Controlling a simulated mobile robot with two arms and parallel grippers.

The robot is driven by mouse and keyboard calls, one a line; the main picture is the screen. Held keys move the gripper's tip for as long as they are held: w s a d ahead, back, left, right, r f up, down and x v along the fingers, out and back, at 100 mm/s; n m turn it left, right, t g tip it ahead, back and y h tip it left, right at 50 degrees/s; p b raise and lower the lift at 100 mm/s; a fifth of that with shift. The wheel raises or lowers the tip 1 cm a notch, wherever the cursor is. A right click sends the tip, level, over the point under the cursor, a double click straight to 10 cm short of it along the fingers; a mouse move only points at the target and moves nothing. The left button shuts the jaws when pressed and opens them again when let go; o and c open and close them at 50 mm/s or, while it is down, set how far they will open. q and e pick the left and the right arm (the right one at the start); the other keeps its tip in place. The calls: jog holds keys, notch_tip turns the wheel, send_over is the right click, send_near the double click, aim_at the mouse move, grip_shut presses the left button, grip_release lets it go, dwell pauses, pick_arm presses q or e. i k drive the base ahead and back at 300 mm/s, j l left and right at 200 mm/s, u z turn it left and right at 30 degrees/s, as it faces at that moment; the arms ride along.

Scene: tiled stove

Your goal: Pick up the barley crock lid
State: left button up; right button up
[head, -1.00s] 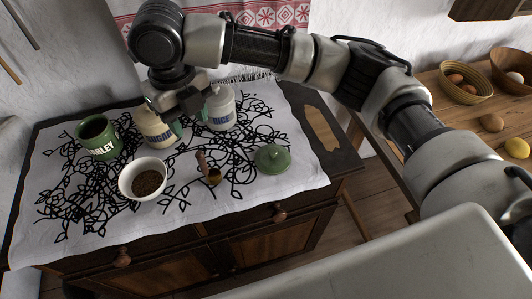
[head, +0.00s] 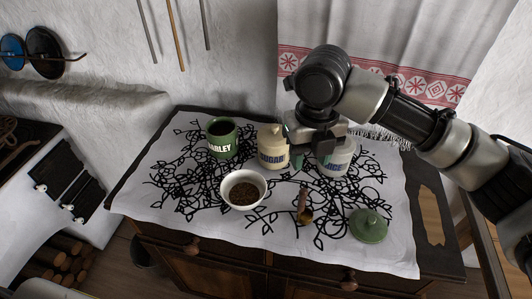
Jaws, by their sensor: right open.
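The barley crock lid (head: 369,225), round and green with a small knob, lies on the white cloth at the right front of the cabinet top. The green barley crock (head: 222,141) stands uncovered at the back left. My right gripper (head: 311,160) is open, with nothing seen between its fingers. It is at the sugar crock (head: 271,150) and the rice crock (head: 339,159), behind and left of the lid, and partly hides the rice crock. I cannot tell whether it touches them. My left gripper is not in view.
A white bowl of dark grains (head: 243,189) stands in front of the crocks. The patterned cloth (head: 185,207) is bare around the lid. A stove (head: 62,180) stands at the left.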

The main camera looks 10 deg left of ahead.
aim_at(367, 225)
jog(key=l+u, duration=0.3)
jog(key=k+l+u, duration=0.25)
jog(key=l, duration=0.25)
jog(key=l+u, duration=0.3)
jog(key=k+l+u, duration=0.15)
jog(key=l+u, duration=0.15)
jog(key=l, duration=0.15)
